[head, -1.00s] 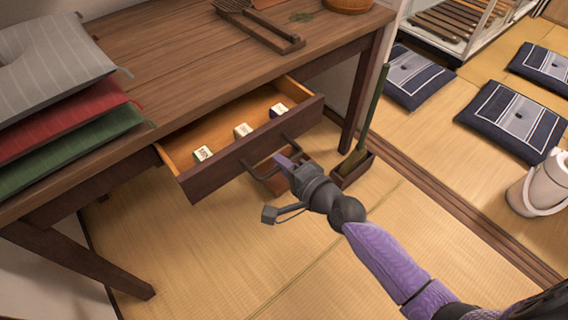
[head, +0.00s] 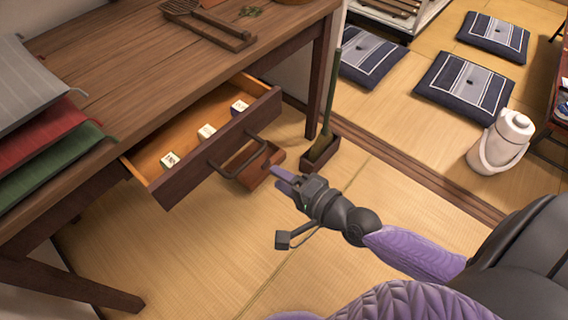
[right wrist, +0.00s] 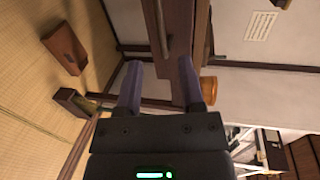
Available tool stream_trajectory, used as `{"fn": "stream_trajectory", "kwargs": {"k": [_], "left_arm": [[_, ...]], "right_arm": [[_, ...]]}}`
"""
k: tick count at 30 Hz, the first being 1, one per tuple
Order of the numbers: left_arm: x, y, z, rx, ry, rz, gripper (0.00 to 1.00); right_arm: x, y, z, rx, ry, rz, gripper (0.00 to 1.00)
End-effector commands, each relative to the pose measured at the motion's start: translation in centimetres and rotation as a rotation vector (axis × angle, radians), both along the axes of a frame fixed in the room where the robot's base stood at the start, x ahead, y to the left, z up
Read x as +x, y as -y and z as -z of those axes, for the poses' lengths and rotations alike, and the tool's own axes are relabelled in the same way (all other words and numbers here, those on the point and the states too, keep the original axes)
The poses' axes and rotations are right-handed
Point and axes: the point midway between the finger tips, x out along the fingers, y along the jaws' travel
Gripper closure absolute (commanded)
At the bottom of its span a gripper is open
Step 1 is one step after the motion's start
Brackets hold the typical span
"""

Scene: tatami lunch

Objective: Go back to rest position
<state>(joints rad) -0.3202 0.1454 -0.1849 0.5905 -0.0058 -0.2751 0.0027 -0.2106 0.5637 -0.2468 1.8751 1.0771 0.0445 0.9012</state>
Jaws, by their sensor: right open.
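My right gripper (head: 284,180) is in the middle of the head view, in front of the pulled-out drawer (head: 215,150) and apart from its handle (head: 238,155). Its two purple fingers are spread and nothing is between them; they also show in the right wrist view (right wrist: 164,85). My right arm reaches in from the lower right, with the elbow bent. My left gripper is not in the head view.
Small white blocks (head: 206,131) lie in the open drawer of the wooden desk (head: 130,65). Cushions (head: 465,88) and a white kettle (head: 500,145) are at the right.

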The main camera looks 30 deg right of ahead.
Motion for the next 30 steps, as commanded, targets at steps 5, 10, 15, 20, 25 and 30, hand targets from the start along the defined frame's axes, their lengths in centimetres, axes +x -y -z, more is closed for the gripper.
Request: {"fn": "stream_trajectory", "kwargs": {"k": [5,10,15,20,25,30], "left_arm": [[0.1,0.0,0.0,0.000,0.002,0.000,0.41],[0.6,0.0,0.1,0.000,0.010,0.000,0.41],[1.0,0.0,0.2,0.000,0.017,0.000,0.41],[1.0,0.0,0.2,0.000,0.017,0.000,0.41],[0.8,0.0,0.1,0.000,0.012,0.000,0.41],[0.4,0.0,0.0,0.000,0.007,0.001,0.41]], "right_arm": [[-0.6,0.2,-0.1,0.002,-0.001,0.000,0.51],[-0.5,0.2,-0.1,0.002,-0.001,0.000,0.51],[-0.6,0.3,0.3,-0.014,-0.006,0.001,0.51],[-3.8,2.9,9.2,-0.360,-0.162,-0.028,0.51],[-15.3,5.9,22.3,-0.887,-0.499,-0.313,0.51],[-28.3,6.3,28.3,-1.156,-0.747,-0.740,0.51]]}}
